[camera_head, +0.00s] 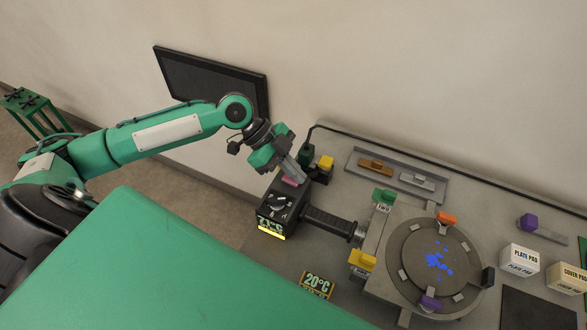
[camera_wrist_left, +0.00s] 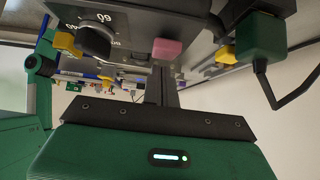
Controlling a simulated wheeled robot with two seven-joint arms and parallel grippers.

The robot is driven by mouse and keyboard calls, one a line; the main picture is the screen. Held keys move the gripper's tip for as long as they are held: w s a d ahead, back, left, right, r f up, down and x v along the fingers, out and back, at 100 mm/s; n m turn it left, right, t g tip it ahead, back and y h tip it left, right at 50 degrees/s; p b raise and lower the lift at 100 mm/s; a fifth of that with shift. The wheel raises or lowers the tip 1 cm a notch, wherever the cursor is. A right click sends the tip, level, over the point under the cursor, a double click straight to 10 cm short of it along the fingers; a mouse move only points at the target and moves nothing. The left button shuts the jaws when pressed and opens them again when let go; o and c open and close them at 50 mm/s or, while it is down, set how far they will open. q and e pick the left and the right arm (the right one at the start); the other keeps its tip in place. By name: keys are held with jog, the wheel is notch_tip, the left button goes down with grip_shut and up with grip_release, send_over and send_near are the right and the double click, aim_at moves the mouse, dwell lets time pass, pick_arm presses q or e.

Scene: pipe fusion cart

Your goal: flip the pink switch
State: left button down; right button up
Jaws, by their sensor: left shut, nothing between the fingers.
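The pink switch (camera_head: 291,181) is a small pink block on top of a black control box (camera_head: 270,213), at its back edge beside the dial. It also shows near the top middle of the left wrist view (camera_wrist_left: 167,48). My left gripper (camera_head: 298,172) comes in from the left and above, with its fingers shut and empty. Its fingertips are right at the pink switch and partly cover it in the head view. In the left wrist view the shut fingers (camera_wrist_left: 161,82) point at the switch; I cannot tell whether they touch it. My right gripper is not in view.
A green plug (camera_wrist_left: 262,48) with a black cable and a yellow block (camera_head: 326,162) stand close behind the box. A black handle joins the box to a round plate (camera_head: 408,262) with coloured clamps. A dark screen (camera_head: 205,78) is on the wall behind my arm.

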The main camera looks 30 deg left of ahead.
pick_arm(q)
jog(key=shift+a+r, duration=0.1)
jog(key=shift+a, duration=0.05)
jog(key=shift+a+r, duration=0.2)
jog(key=shift+a, duration=0.1)
jog(key=b+v, duration=0.3)
jog(key=v, duration=0.9)
jog(key=shift+a+r, duration=0.2)
jog(key=shift+r, duration=0.2)
